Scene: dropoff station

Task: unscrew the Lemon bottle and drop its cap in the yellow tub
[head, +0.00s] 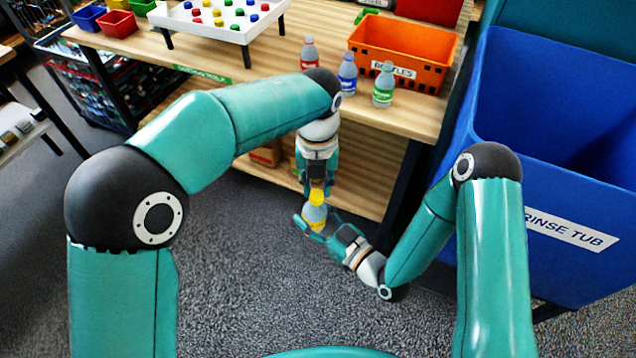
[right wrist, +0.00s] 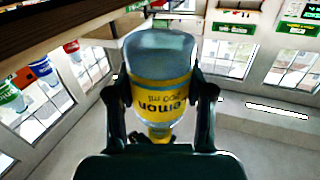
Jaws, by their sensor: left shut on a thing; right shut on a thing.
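The Lemon bottle (head: 314,213) is held in the air in front of the table, its yellow cap (head: 317,196) on top. In the right wrist view the Lemon bottle (right wrist: 158,75) appears upside down, with its yellow label between the fingers. My right gripper (head: 318,225) is shut on the bottle's body from the lower right. My left gripper (head: 317,190) points down from above and is shut on the cap. Whether cap and neck are still threaded together cannot be told. I cannot make out a yellow tub in either view.
Red (head: 309,53), blue (head: 347,73) and green (head: 383,85) bottles stand on the table near an orange crate (head: 434,60). A white rack (head: 187,27) of coloured caps and small bins (head: 118,24) are at back left. A blue rinse tub (head: 540,190) fills the right.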

